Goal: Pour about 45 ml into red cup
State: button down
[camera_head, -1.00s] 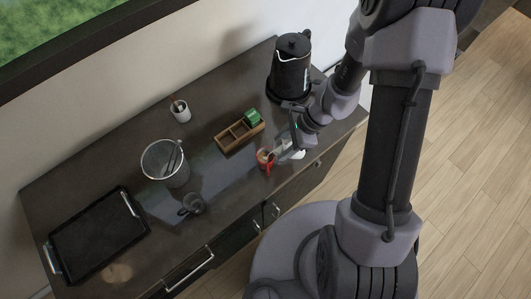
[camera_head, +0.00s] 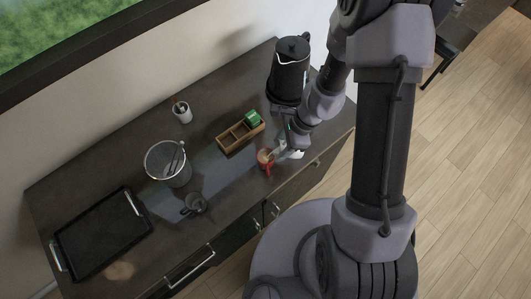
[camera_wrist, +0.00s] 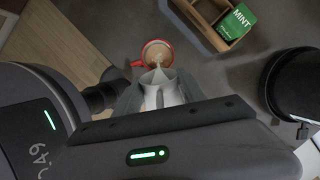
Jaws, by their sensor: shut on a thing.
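The red cup (camera_head: 268,163) stands near the front edge of the counter. In the wrist view the red cup (camera_wrist: 157,50) is seen from above, with its handle to the left and a tan-brown inside. My gripper (camera_head: 294,142) is shut on a small white pitcher (camera_head: 291,154) just right of the cup. In the wrist view the pitcher (camera_wrist: 163,92) sits between the fingers of my gripper (camera_wrist: 160,102), its pointed spout towards the cup and overlapping its near rim. A pale streak shows at the spout over the cup; whether it is flowing liquid is hard to tell.
A wooden box (camera_head: 238,138) with a green mint box (camera_head: 252,118) stands behind the cup. A black kettle (camera_head: 290,72) stands at the back right. Left are a glass container (camera_head: 166,165), a dark mug (camera_head: 194,204), a white holder (camera_head: 182,113) and a black tray (camera_head: 100,235).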

jog(key=shift+a+r+h+p, duration=0.3)
jog(key=shift+a+h+p, duration=0.65)
jog(key=shift+p, duration=0.95)
